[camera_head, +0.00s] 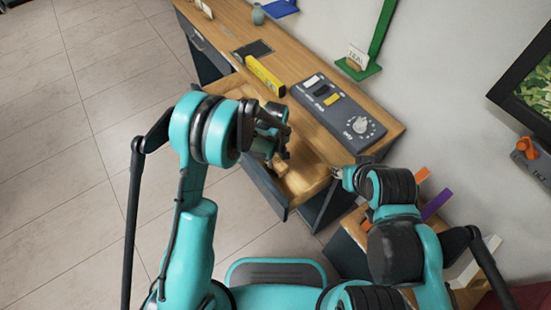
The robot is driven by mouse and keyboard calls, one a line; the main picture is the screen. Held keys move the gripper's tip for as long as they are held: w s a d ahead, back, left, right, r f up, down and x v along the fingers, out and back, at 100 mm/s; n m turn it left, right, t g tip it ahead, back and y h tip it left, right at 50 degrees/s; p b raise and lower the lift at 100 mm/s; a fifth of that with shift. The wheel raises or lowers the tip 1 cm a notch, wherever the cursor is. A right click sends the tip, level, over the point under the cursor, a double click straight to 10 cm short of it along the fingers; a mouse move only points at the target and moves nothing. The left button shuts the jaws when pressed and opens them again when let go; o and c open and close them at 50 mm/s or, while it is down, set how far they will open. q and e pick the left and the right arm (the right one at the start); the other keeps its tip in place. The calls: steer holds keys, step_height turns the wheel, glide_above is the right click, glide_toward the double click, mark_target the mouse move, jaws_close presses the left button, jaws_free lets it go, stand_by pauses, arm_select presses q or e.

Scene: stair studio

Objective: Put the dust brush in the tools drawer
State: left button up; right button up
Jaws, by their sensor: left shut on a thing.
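My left gripper (282,152) is over the open drawer, low and close to its dark front panel (264,186). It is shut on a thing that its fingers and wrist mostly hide. A light wooden piece (306,181) shows just below the fingers, inside the drawer outline; it may be part of the dust brush, but I cannot tell for sure. Whether it touches the drawer floor is unclear. My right gripper (338,173) is beside the drawer's right end, near the desk corner; its fingers are too small to read.
A wooden desk (225,30) runs along the wall. An orange item (527,147) is at the right. The tiled floor (60,150) at left is clear.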

arm_select(q)
steer(key=o, duration=1)
steer(key=shift+f, duration=0.15)
steer(key=s+a+r+m+t+p, duration=0.1)
steer(key=a+r+p, duration=0.15)
steer(key=r, duration=0.75)
steer(key=s+a+r+p, duration=0.1)
steer(key=r+p, duration=0.2)
steer(key=r, duration=0.6)
steer(key=s+a+r+m+t, duration=0.6)
steer(key=s+a+r, duration=0.5)
steer(key=s, duration=0.5)
steer(key=a, duration=0.2)
steer(key=shift+s+a+r, duration=0.15)
steer(key=shift+s+a, duration=0.15)
steer(key=shift+a, duration=0.05)
